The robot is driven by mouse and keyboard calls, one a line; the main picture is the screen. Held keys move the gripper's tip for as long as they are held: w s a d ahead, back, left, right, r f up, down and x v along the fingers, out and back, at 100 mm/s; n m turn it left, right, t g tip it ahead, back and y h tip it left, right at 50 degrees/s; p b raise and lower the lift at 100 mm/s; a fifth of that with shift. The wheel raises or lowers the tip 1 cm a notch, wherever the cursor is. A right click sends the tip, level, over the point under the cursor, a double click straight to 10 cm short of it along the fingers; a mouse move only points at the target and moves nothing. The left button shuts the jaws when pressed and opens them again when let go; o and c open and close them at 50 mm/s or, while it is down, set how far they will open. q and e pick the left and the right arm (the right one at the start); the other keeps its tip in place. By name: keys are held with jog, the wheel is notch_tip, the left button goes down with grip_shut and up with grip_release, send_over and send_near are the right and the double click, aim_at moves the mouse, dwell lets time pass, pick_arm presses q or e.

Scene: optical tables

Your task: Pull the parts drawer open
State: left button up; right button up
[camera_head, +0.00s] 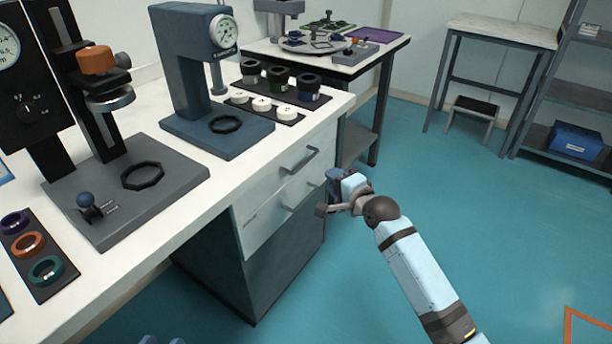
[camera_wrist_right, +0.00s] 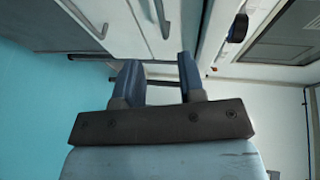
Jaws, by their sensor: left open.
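Under the white bench, a pale cabinet holds an upper drawer (camera_head: 275,190) with a bar handle (camera_head: 300,160) and a lower front with its own bar handle (camera_head: 303,196). Both fronts look closed; I cannot tell which is the parts drawer. My right gripper (camera_head: 331,188) is just right of the lower handle in the head view. In the right wrist view its blue fingers (camera_wrist_right: 160,78) stand apart with nothing held between them. Two handles (camera_wrist_right: 163,18) show beyond the fingertips, apart from them. My left gripper (camera_head: 163,341) barely shows at the bottom edge, open.
The bench top (camera_head: 180,228) carries a blue-grey press with a dial (camera_head: 190,80), a dark stand (camera_head: 130,190) and trays of rings (camera_head: 45,270). A second table (camera_head: 385,52) stands behind. The teal floor (camera_head: 460,190) right of the cabinet is clear.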

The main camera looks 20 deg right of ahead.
aim_at(306, 160)
jog(key=b+x, duration=0.4)
jog(key=x, duration=0.9)
jog(key=shift+w, duration=0.4)
pick_arm(q)
jog(key=r, duration=0.1)
jog(key=d+r+t+h, duration=0.1)
jog(key=r, duration=0.1)
jog(key=d+r+t+h, duration=0.1)
jog(key=shift+d+r, duration=0.15)
jog(key=shift+r, duration=0.25)
pick_arm(e)
grip_shut()
